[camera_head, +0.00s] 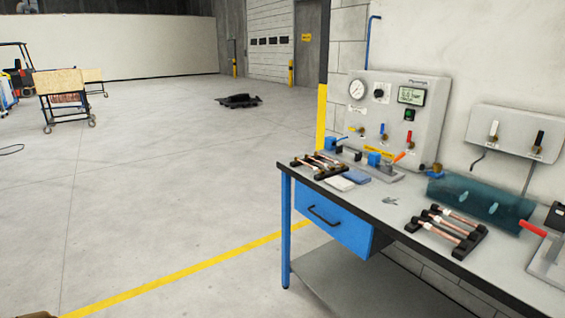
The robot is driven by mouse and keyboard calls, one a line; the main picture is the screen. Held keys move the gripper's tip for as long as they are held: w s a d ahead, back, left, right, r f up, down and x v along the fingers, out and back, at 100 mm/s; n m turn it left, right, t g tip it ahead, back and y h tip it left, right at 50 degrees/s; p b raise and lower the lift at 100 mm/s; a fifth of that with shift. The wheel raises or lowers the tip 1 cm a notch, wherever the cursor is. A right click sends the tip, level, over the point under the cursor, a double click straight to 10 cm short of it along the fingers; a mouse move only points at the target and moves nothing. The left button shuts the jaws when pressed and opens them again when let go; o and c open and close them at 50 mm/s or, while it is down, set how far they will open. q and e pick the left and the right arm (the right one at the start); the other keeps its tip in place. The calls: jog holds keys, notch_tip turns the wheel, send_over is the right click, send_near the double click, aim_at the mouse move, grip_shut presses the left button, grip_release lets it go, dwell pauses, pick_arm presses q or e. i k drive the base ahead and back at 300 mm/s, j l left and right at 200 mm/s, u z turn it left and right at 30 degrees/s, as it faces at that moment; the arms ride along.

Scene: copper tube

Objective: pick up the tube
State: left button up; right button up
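Several copper tubes (446,226) lie side by side across a black rack (471,243) on the right part of the workbench. More copper-coloured tubes (318,162) lie on another dark rack at the bench's left end. I cannot tell which tube the task means. Neither of my grippers is in view, and nothing in view is touching the tubes.
The workbench (393,207) has a blue drawer (333,219). A gauge panel (395,110) stands behind it. A teal translucent box (480,199) and a red-handled tool (533,229) lie near the right rack. The floor left of the bench is open; a dark object (239,101) lies farther back.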

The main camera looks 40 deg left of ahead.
aim_at(333, 168)
jog(key=i+j+u, duration=0.3)
jog(key=i+u, duration=0.15)
jog(key=i+j+u, duration=0.1)
jog(key=i+u, duration=0.4)
jog(key=i, duration=0.7)
